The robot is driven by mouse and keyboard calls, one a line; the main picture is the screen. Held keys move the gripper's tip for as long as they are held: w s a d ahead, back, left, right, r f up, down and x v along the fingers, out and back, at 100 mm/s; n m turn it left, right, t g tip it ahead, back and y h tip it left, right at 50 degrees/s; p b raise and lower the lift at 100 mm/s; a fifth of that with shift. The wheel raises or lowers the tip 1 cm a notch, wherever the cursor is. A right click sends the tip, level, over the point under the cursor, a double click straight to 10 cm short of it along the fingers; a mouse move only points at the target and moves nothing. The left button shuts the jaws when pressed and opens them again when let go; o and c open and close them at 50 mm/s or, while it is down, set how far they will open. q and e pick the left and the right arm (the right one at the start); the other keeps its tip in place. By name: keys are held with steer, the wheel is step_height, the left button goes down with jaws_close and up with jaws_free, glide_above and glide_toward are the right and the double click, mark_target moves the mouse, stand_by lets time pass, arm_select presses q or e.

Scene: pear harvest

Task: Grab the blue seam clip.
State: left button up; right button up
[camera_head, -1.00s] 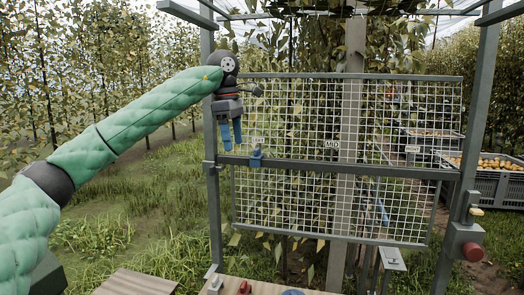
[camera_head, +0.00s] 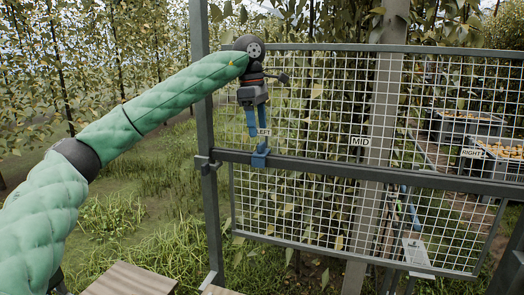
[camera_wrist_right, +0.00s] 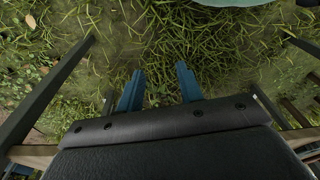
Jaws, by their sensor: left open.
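The blue seam clip (camera_head: 260,158) sits on the grey horizontal rail between the upper and lower mesh panels, near the left post. My left gripper (camera_head: 259,137) points down with two blue fingers, directly above the clip in the head view. Its fingers are apart and nothing shows between them. The fingertips come close to the clip's top; whether they touch it or stand in front of it, I cannot tell. My right gripper (camera_wrist_right: 160,68) shows in the right wrist view with its two blue fingers spread, empty, over grass.
The grey rail (camera_head: 330,170) and wire mesh (camera_head: 320,110) stand right behind the left gripper. The left post (camera_head: 203,130) is close on its left. Labels read LEFT, MID (camera_head: 358,141) and RIGHT (camera_head: 472,153). Fruit crates (camera_head: 467,125) stand behind the mesh at right.

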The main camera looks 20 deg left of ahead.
mark_target(261, 143)
arm_select(q)
steer(key=f+p, duration=0.3)
steer(key=f, duration=0.1)
steer(key=shift+w+d+f, duration=0.1)
steer(key=shift+w+d, duration=0.05)
steer(key=shift+d, duration=0.2)
steer(key=shift+f, duration=0.55)
arm_select(e)
step_height(261, 143, down, 7)
steer(key=s+d, duration=0.2)
steer(key=shift+s+d, duration=0.2)
steer(key=shift+d, duration=0.05)
arm_select(q)
steer(key=c, duration=1.1)
arm_select(e)
steer(key=shift+d, duration=0.1)
